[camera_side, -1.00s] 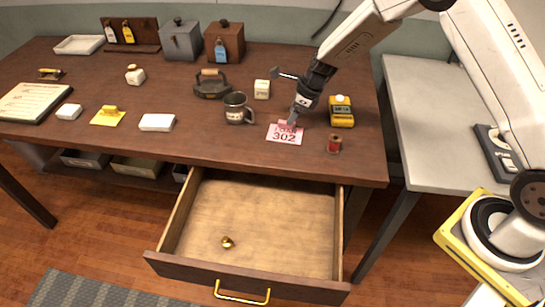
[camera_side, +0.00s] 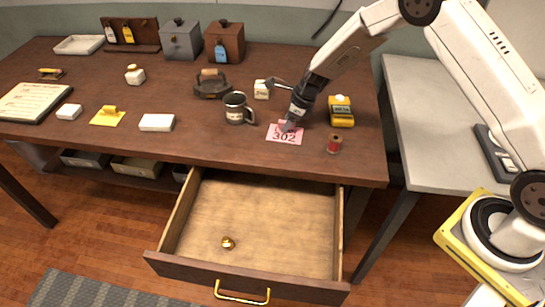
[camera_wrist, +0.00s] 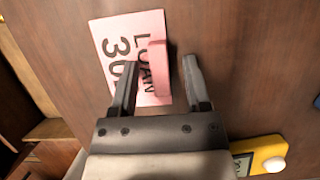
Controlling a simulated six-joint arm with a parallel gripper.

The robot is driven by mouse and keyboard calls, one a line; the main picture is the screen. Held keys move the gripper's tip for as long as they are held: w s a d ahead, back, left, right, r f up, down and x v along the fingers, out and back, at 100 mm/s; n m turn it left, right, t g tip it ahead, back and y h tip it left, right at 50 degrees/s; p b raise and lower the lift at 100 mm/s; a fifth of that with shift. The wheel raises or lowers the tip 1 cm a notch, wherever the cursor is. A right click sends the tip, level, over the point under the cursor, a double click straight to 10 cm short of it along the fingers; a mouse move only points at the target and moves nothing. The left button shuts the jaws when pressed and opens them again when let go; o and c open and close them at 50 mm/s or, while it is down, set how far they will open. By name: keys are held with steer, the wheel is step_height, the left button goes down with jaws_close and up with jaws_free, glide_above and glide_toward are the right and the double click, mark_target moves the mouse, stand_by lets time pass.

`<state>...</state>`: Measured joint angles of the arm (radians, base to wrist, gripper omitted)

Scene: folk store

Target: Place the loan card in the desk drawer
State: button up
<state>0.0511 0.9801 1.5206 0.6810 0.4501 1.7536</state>
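The pink loan card (camera_side: 283,137), marked "LOAN" and "302", lies flat on the brown desk near its front edge. In the wrist view the card (camera_wrist: 112,38) has a raised pink tab (camera_wrist: 158,68). My gripper (camera_side: 288,127) is down over the card. In the wrist view my gripper (camera_wrist: 158,78) is open, with one finger on each side of the tab and a gap to each. The desk drawer (camera_side: 262,225) is pulled open below the desk's front edge. A small brass ball-like piece (camera_side: 228,243) lies inside it.
A yellow device (camera_side: 341,112) and a red spool (camera_side: 334,144) stand right of the card. A metal mug (camera_side: 237,108) and a white block (camera_side: 261,90) stand to its left and behind. The drawer floor is mostly bare.

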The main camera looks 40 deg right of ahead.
mark_target(282, 121)
jaws_close()
steer(key=shift+r, duration=0.2)
steer(key=shift+r, duration=0.5)
step_height(282, 121, up, 2)
steer(key=s+r, duration=0.9)
steer(key=s, duration=0.5)
steer(key=shift+d+r, duration=0.2)
steer(key=shift+r, duration=0.1)
